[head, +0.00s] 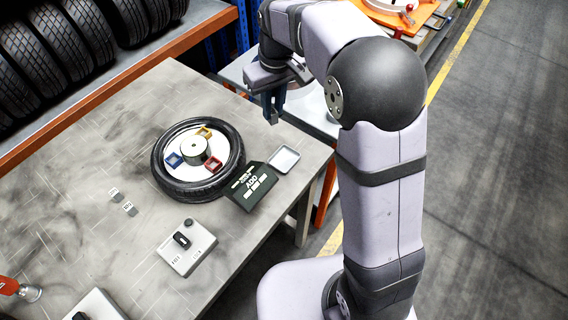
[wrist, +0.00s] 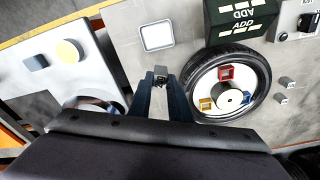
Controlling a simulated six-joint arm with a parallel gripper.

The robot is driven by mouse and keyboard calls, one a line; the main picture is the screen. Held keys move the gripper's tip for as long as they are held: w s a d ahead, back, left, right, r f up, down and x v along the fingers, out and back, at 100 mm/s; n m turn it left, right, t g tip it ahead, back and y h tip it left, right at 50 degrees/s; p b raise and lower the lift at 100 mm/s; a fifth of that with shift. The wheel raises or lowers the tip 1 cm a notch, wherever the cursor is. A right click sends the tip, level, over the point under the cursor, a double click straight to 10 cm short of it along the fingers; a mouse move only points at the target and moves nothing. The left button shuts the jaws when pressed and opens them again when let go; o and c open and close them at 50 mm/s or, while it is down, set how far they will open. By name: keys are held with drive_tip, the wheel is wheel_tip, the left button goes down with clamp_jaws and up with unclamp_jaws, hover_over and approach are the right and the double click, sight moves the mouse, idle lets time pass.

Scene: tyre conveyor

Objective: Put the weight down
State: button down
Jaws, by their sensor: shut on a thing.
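In the wrist view my gripper (wrist: 164,88) is shut on a small grey weight (wrist: 160,71), held between the fingertips. The weight is too small to make out in the head view. Two similar small light blocks lie on the table, one (head: 113,192) behind the other (head: 128,207). A small white square tray (head: 284,159) lies by the table's right edge, apart from the gripper.
A tyre on a wheel (head: 198,160), with red, blue and yellow square pieces, lies on the table (head: 90,150). A dark ADD display (head: 250,186) stands beside the tray. A switch box (head: 187,247) sits in front. A tyre rack (head: 120,75) borders the back.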

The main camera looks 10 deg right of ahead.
drive_tip(key=d+f+n, duration=0.1)
drive_tip(key=s+f+n, duration=0.1)
drive_tip(key=f+n, duration=0.1)
drive_tip(key=s+d+f+n, duration=0.1)
drive_tip(key=shift+s+d+f, duration=0.15)
drive_tip(key=shift+d+f, duration=0.15)
drive_tip(key=shift+d, duration=0.05)
drive_tip(key=p, duration=0.2)
hover_over(283, 160)
drive_tip(key=shift+s+d+f, duration=0.1)
drive_tip(key=shift+d+f, duration=0.05)
drive_tip(key=shift+f, duration=2.35)
drive_tip(key=shift+s+d+f, duration=0.1)
drive_tip(key=shift+f, duration=2.4)
drive_tip(key=shift+f, duration=0.2)
drive_tip(key=c, duration=1.6)
unclamp_jaws()
drive_tip(key=shift+c, duration=0.2)
